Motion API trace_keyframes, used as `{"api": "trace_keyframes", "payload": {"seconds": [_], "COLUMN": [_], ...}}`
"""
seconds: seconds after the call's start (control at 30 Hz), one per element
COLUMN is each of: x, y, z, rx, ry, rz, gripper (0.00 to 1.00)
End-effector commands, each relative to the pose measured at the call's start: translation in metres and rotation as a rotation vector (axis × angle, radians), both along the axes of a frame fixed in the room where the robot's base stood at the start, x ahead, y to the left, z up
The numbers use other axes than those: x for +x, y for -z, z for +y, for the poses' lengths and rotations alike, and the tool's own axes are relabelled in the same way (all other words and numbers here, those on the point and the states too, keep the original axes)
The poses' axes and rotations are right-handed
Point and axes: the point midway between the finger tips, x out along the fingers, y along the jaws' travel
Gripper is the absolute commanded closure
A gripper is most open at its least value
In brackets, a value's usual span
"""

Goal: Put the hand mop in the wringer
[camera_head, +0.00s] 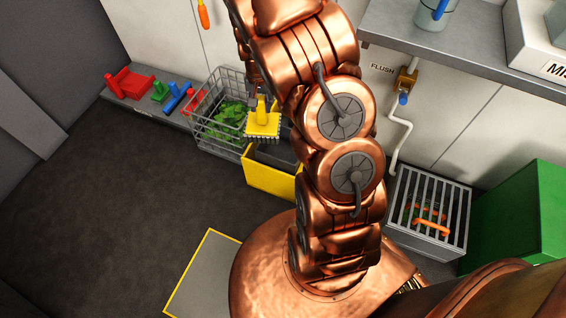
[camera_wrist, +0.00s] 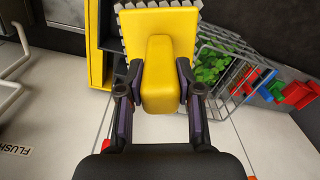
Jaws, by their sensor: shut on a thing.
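The hand mop (camera_head: 263,122) is yellow, with a block handle and a fringed grey-white edge under its flat head. My gripper (camera_wrist: 159,85) is shut on the mop's yellow handle (camera_wrist: 160,75), one finger on each side. In the head view the mop hangs above the back part of the yellow wringer bucket (camera_head: 268,177), which has a dark grey inside. The wringer also shows behind the mop at the upper left of the wrist view (camera_wrist: 96,45). My arm hides the right part of the wringer. The exact gap between mop and wringer cannot be told.
A wire basket (camera_head: 203,103) with green leaves stands just left of the wringer. Red, green and blue tools (camera_head: 130,84) lie on a low ledge further left. A barred grey crate (camera_head: 428,212) and green bin (camera_head: 520,215) stand right. The dark floor (camera_head: 130,170) at left is clear.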

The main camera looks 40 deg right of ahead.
Motion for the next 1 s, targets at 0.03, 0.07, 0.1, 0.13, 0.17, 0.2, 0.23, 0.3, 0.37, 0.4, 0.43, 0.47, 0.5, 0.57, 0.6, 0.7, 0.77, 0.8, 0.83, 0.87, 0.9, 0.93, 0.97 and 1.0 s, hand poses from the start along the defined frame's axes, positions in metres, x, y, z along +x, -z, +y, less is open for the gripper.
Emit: {"api": "trace_keyframes", "payload": {"seconds": [0.03,0.07,0.1,0.13,0.17,0.2,0.23,0.3,0.37,0.4,0.43,0.47,0.5,0.57,0.6,0.7,0.77,0.8,0.83,0.87,0.9,0.93,0.97,1.0], "x": [-0.001,-0.002,-0.003,-0.004,-0.005,-0.007,-0.008,-0.011,-0.013,-0.015,-0.016,-0.017,-0.018,-0.019,-0.020,-0.021,-0.022,-0.022,-0.022,-0.022,-0.022,-0.022,-0.022,-0.022], "y": [0.020,0.025,0.031,0.036,0.041,0.048,0.053,0.063,0.071,0.076,0.079,0.082,0.085,0.088,0.089,0.092,0.094,0.097,0.100,0.103,0.109,0.114,0.119,0.126], "z": [-0.007,-0.011,-0.016,-0.019,-0.023,-0.027,-0.031,-0.039,-0.045,-0.049,-0.051,-0.054,-0.057,-0.060,-0.062,-0.065,-0.066,-0.066,-0.066,-0.066,-0.066,-0.066,-0.065,-0.066], "rx": [-0.002,-0.001,-0.002,-0.002,-0.002,-0.002,-0.003,-0.003,-0.002,-0.003,-0.003,-0.004,-0.004,-0.005,-0.005,-0.005,-0.004,-0.005,-0.005,-0.004,-0.004,-0.005,-0.005,-0.005], "ry": [0.029,0.047,0.071,0.090,0.107,0.131,0.149,0.189,0.221,0.240,0.253,0.265,0.281,0.298,0.308,0.324,0.328,0.330,0.330,0.331,0.331,0.331,0.331,0.330], "rz": [-0.002,-0.002,-0.002,-0.002,-0.002,-0.003,-0.002,-0.001,0.000,0.001,0.000,0.001,0.001,0.001,0.001,0.000,0.001,0.003,0.003,0.003,0.003,0.003,0.003,0.003], "gripper": [1.00,1.00,1.00,1.00,1.00,1.00,1.00,1.00,1.00,1.00,1.00,1.00,1.00,1.00,1.00,1.00,1.00,1.00,1.00,1.00,1.00,1.00,1.00,1.00]}}
